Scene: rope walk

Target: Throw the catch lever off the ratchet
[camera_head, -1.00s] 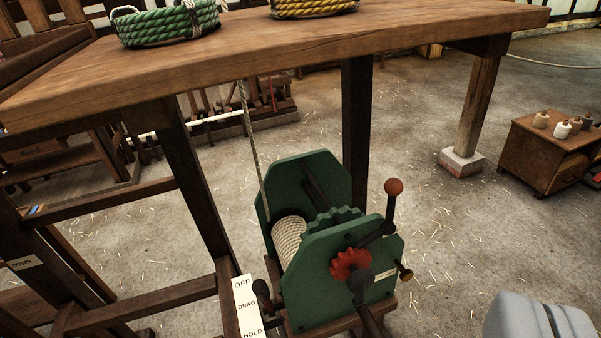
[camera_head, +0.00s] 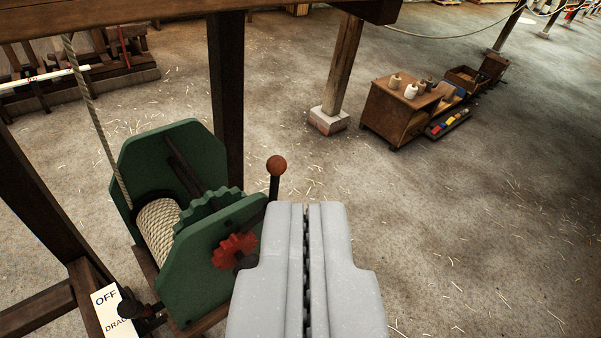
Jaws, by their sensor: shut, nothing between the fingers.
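The catch lever (camera_head: 274,185) is a dark bar with a red ball knob, standing up from the right side of the green winch (camera_head: 190,285). Its lower end runs down towards the red toothed ratchet wheel (camera_head: 234,250) on the winch's side plate. My gripper (camera_head: 311,215) is shut and empty. Its fingertips are just below and right of the knob in the picture; I see no contact. The gripper hides the right part of the side plate and what lies right of the ratchet.
Rope (camera_head: 158,232) is wound on the drum and runs up to the left. A plate (camera_head: 108,310) marked OFF and DRAG has a dark-knobbed lever (camera_head: 130,307) beside it. Wooden posts (camera_head: 226,100) stand behind. A cabinet (camera_head: 395,112) is farther back. The floor on the right is clear.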

